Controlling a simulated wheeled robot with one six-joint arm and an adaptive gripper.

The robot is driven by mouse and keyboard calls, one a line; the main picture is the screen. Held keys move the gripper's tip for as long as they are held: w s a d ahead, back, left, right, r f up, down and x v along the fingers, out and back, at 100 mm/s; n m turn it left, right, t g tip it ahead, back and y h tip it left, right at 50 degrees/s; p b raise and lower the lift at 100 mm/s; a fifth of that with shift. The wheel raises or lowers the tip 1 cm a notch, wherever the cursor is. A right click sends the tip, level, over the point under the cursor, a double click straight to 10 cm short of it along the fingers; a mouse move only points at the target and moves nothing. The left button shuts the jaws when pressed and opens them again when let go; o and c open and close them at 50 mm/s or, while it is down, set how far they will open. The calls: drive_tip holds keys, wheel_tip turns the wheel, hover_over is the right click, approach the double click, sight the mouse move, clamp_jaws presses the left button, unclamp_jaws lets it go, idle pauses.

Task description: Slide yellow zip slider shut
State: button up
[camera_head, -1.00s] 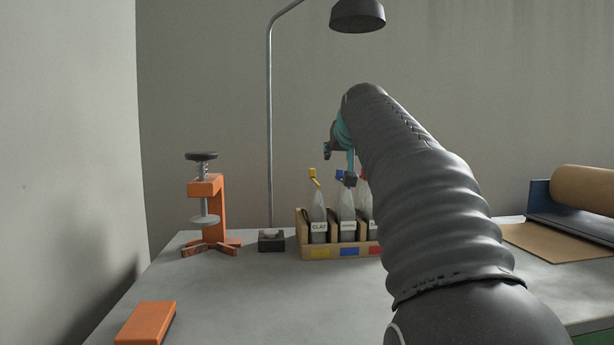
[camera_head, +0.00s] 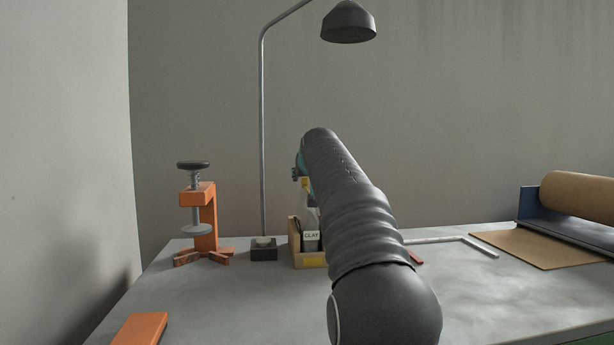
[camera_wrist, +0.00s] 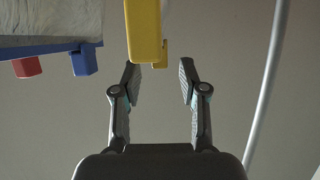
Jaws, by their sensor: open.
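The yellow zip slider (camera_head: 305,183) sits at the top of the clear bag labelled CLAY (camera_head: 311,222), the left bag in a wooden rack (camera_head: 295,240). In the wrist view the yellow slider (camera_wrist: 145,32) is large at the top, just beyond the fingertips. It lines up with the gap, nearer the left finger; I see no contact. My gripper (camera_wrist: 158,75) is open and empty. In the head view my arm hides most of the gripper and the other bags. A blue slider (camera_wrist: 85,62) and a red slider (camera_wrist: 27,67) show at the wrist view's upper left.
A lamp (camera_head: 349,22) on a thin pole stands behind the rack. An orange clamp stand (camera_head: 205,215) is to the left, an orange block (camera_head: 140,328) at front left. A brown roll (camera_head: 580,203) lies at right. The bench between them is mostly clear.

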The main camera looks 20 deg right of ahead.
drive_tip(key=shift+x, duration=0.9)
clamp_jaws()
